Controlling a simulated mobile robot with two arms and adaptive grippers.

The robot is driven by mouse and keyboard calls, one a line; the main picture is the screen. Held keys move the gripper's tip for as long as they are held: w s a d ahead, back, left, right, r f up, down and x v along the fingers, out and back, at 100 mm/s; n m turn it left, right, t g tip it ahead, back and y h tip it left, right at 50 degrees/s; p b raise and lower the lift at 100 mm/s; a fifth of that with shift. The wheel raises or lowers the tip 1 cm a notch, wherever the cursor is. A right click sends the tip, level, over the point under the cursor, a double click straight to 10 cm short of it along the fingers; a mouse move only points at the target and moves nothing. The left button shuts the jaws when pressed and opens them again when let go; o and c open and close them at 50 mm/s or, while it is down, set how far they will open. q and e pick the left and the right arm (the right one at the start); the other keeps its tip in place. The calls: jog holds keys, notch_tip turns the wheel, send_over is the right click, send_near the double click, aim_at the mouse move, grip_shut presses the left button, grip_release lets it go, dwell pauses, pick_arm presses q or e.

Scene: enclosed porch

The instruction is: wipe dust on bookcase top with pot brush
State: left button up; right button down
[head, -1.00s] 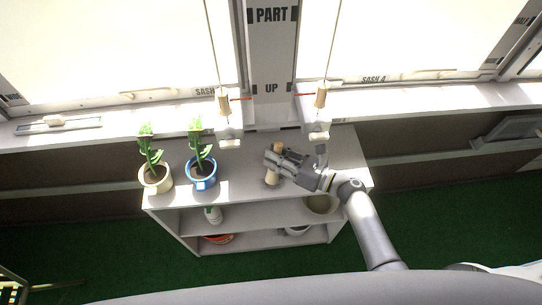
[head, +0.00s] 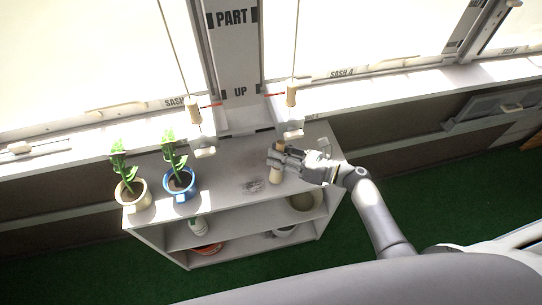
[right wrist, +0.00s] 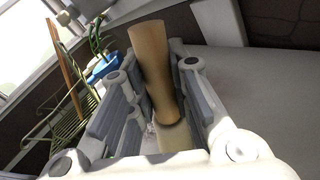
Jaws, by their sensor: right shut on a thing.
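The bookcase (head: 217,172) stands under the window, and its grey top is seen from above. Dark smudges of dust (head: 252,186) lie on the top, left of my right gripper (head: 276,163). That gripper is shut on the pot brush (head: 275,177), a pale wooden cylinder held over the right part of the top. In the right wrist view the brush (right wrist: 152,70) stands between the fingers, and its lower end is mostly hidden. I cannot tell whether it touches the top. My left gripper is not in view.
A cream pot (head: 133,203) and a blue pot (head: 180,188) with green plants stand on the left of the top. Blind cords with wooden toggles (head: 292,93) hang at the back.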

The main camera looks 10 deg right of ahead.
jog(key=shift+d, duration=0.1)
jog(key=shift+a+p, duration=0.45)
jog(key=shift+a, duration=0.8)
jog(key=shift+a+f+p, duration=0.1)
jog(key=shift+a+p, duration=0.3)
jog(key=shift+a, duration=4.45)
jog(key=shift+w, duration=0.45)
jog(key=shift+d, duration=6.1)
jog(key=shift+a+p, duration=0.5)
jog(key=shift+a, duration=5.6)
